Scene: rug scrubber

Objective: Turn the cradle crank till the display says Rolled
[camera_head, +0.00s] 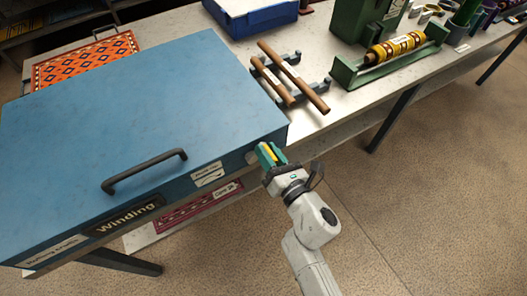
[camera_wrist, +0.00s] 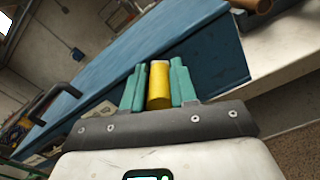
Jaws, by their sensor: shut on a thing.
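A large blue machine, the rolling cradle (camera_head: 150,95), stands at the left with a dark handle (camera_head: 145,170) on its lid. Its dark front display (camera_head: 124,216) reads "Winding". My gripper (camera_head: 267,153) is at the right end of the cradle's front. In the wrist view, the green fingers of my gripper (camera_wrist: 159,88) are shut on a yellow crank knob (camera_wrist: 159,84), one finger on each side. The rest of the crank is hidden behind the fingers. The blue cradle side (camera_wrist: 180,40) lies just beyond.
Wooden rollers (camera_head: 292,75) lie on dark rests on the pale bench (camera_head: 340,105). A green stand with a yellow-wrapped roll (camera_head: 390,50) and a blue bin (camera_head: 250,14) stand behind. An orange patterned rug (camera_head: 85,60) lies at the back left. Floor at the right is clear.

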